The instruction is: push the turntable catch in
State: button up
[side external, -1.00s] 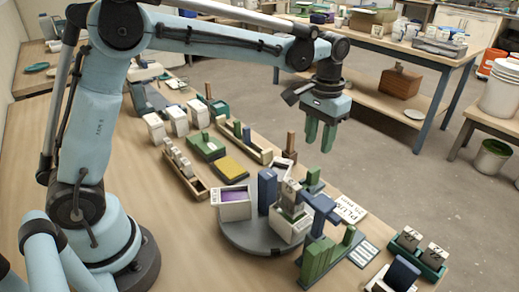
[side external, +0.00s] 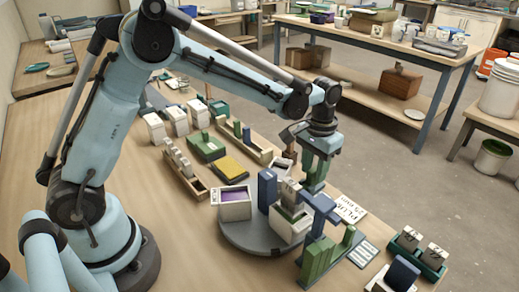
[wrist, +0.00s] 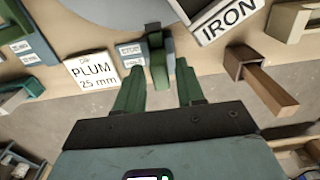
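The grey round turntable (side external: 240,238) stands on the bench and carries a bin of purple glaze (side external: 235,207), a bin with green inside (side external: 290,226) and a blue upright block (side external: 267,190). A small green upright piece (wrist: 159,72), which looks like the catch, stands by the turntable's edge in the wrist view. My gripper (side external: 315,182) is low over that spot, its two green fingers apart, one on each side of the piece. I cannot tell whether they touch it. In the side view the fingers mostly hide it.
A PLUM card (wrist: 95,70) lies left of the fingers, and an IRON label (wrist: 226,20) is at the upper right. A brown wooden handle (wrist: 268,88) sticks out on the right. A blue stand (side external: 321,207) rises just in front of my gripper.

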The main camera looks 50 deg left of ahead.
aim_at(307, 185)
grip_shut()
jog(key=shift+s, duration=0.9)
dwell(0.4)
jog(key=shift+o, duration=0.2)
grip_release()
notch_tip(307, 185, up, 7)
dwell(0.4)
